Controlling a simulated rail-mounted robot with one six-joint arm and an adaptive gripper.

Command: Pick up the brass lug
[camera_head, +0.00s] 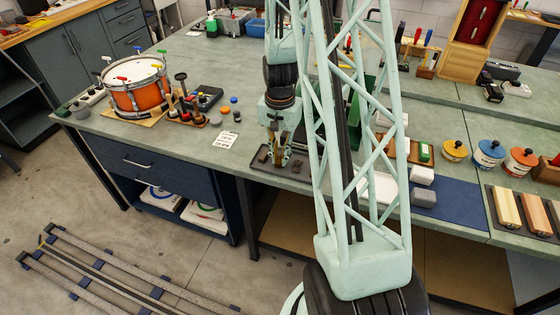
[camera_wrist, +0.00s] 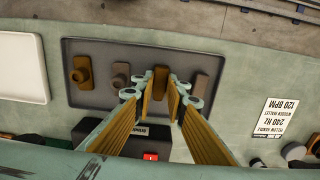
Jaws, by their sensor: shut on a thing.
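The brass lug (camera_wrist: 160,78) is a small brownish-gold block over the dark tray (camera_wrist: 105,50) in the wrist view. My gripper (camera_wrist: 158,93) has its two brass-coloured fingers on either side of this lug and is shut on it. The fingers hide the lug's near end. I cannot tell whether it touches the tray floor. In the head view my gripper (camera_head: 277,150) points down over the same tray (camera_head: 263,164), and the lug is too small to make out there.
In the wrist view, a yellowish knobbed lug (camera_wrist: 82,75) and a grey-brown lug (camera_wrist: 120,75) lie to the left, and a brown block (camera_wrist: 200,85) lies close to the right. A printed card (camera_wrist: 280,118) is further right. A white box (camera_wrist: 22,68) stands at left.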

